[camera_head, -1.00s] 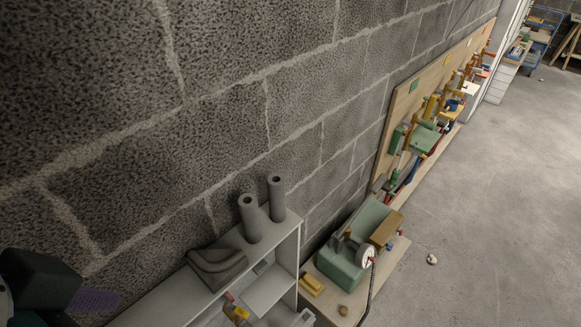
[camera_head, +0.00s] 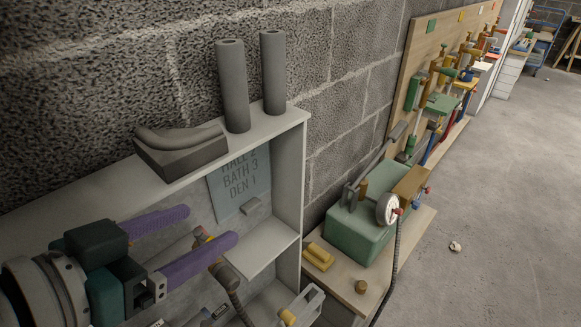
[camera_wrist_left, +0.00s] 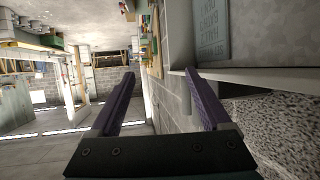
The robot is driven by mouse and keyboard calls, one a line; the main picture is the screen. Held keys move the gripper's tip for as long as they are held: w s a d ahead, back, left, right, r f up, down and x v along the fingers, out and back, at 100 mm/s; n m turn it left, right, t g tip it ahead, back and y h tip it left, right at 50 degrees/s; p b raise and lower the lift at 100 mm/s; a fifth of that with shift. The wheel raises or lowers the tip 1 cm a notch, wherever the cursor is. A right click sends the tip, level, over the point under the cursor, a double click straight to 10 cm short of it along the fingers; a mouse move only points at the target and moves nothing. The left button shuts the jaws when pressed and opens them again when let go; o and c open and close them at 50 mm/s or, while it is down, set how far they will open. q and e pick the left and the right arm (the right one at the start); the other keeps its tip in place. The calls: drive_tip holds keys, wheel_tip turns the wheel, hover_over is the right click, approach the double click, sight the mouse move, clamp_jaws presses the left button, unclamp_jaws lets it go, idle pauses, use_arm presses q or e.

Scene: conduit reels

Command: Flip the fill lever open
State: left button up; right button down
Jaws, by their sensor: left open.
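A green pump box (camera_head: 357,232) with a round white gauge (camera_head: 388,208) stands on a low wooden board right of the shelf. A long grey handle (camera_head: 376,160) slants up from it. A brass and red fitting with a dark hose (camera_head: 228,275) shows inside the shelf, partly behind my finger. I cannot tell which part is the fill lever. My left gripper (camera_head: 212,225) has two purple fingers, spread apart with nothing between them, in front of the shelf's open side. It also shows open and empty in the left wrist view (camera_wrist_left: 160,74). My right gripper is not in view.
The grey shelf unit (camera_head: 290,125) carries two grey tubes (camera_head: 233,90) and a grey curved block (camera_head: 180,148) on top. A lettered plate (camera_head: 240,183) is inside. A yellow block (camera_head: 319,256) lies on the wooden board (camera_head: 418,225). Open concrete floor is at right.

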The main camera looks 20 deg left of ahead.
use_arm(q)
drive_tip(key=a+f+t+b, duration=0.4)
drive_tip(key=f+b, duration=0.9)
drive_tip(key=b, duration=0.1)
drive_tip(key=w+b, duration=0.1)
drive_tip(key=w, duration=0.9)
drive_tip(key=shift+w+d+n+t, duration=0.25)
drive_tip(key=shift+w+n+t, duration=0.05)
drive_tip(key=shift+n, duration=0.1)
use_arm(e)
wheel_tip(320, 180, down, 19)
use_arm(q)
drive_tip(key=shift+f, duration=0.1)
clamp_jaws()
